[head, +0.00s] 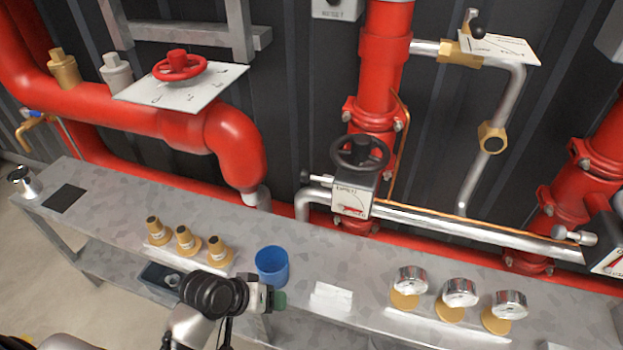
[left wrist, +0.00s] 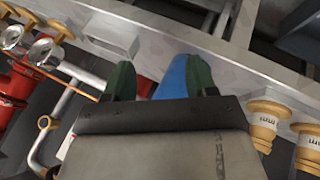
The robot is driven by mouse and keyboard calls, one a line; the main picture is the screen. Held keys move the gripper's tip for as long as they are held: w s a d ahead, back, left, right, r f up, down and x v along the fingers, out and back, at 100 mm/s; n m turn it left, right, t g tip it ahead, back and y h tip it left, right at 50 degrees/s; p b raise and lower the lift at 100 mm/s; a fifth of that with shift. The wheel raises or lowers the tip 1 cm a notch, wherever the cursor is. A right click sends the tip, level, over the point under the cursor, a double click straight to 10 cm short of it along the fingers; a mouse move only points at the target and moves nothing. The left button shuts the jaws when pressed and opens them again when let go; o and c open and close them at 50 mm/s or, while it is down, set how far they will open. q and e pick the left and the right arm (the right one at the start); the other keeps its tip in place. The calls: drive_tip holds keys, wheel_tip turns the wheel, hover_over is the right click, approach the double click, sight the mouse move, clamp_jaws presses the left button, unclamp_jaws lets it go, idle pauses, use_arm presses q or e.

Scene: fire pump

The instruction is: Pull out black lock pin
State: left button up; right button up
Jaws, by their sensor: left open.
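A small black knob on a short silver stem (head: 305,176) sticks out of the left side of the valve box (head: 352,197) under a black handwheel (head: 360,154). It looks like the black lock pin, but it is small and I cannot be sure. My left gripper (head: 280,299) is over the bench's front edge, below and left of this valve, well apart from it. In the left wrist view its two green fingers (left wrist: 160,82) are spread, with nothing held; a blue cup (left wrist: 172,78) shows behind them. My right gripper is not in view.
The blue cup (head: 271,266) stands on the grey bench (head: 330,262) close to my left gripper. Several brass fittings (head: 186,240) stand left of it. Gauges (head: 459,293) stand to the right. Red pipes (head: 377,60) and a silver pipe (head: 470,228) run behind the bench.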

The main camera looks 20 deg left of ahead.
use_arm(q)
wheel_tip(320, 180, up, 4)
drive_tip(key=w+h, duration=0.1)
drive_tip(key=n+t+h, duration=0.6)
drive_tip(key=n, duration=0.2)
approach(311, 175)
drive_tip(key=w, duration=0.1)
drive_tip(key=x, duration=0.6)
drive_tip(key=f+x, duration=0.1)
drive_tip(key=x, duration=0.3)
drive_tip(key=shift+a, duration=0.1)
drive_tip(key=shift+r, duration=0.1)
drive_tip(key=shift+c, duration=0.5)
clamp_jaws()
